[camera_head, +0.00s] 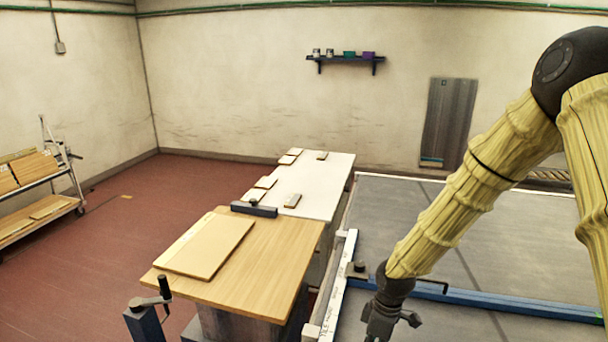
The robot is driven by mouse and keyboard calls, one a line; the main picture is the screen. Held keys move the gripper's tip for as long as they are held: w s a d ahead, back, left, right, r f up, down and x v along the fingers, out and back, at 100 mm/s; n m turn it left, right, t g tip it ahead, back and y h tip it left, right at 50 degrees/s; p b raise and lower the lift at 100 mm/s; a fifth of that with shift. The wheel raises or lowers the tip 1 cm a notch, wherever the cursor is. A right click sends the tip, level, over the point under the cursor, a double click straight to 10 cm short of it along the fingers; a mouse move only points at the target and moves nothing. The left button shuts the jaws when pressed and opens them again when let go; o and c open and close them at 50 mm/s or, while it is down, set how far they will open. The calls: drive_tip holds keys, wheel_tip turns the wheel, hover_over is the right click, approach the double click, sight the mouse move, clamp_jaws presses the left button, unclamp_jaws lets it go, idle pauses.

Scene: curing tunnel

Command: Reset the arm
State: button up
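My arm, in a yellow sleeve with dark joints, comes in from the right side of the head view and slopes down to the left. My gripper (383,328) hangs at its lower end, near the bottom edge of the picture, in front of a large grey panel (490,235). Its fingertips are cut off or too small to make out. I cannot tell whether it is open or shut, or whether it holds anything.
A wooden-topped table (285,240) with a flat board (206,246) stands left of the gripper. A white table (322,175) with several small pieces lies behind it. A blue rail (500,303) crosses the grey panel.

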drive_tip(key=s+f+m, duration=0.7)
drive_tip(key=s+f, duration=1)
drive_tip(key=s+d+f+m+t+h, duration=0.1)
drive_tip(key=s+d+f+m, duration=0.15)
drive_tip(key=s, duration=0.45)
drive_tip(key=s+d+f+m, duration=0.2)
drive_tip(key=s+d+m, duration=0.1)
drive_tip(key=s, duration=0.5)
wheel_tip(320, 180, down, 9)
drive_tip(key=b, duration=0.9)
drive_tip(key=shift+f, duration=0.15)
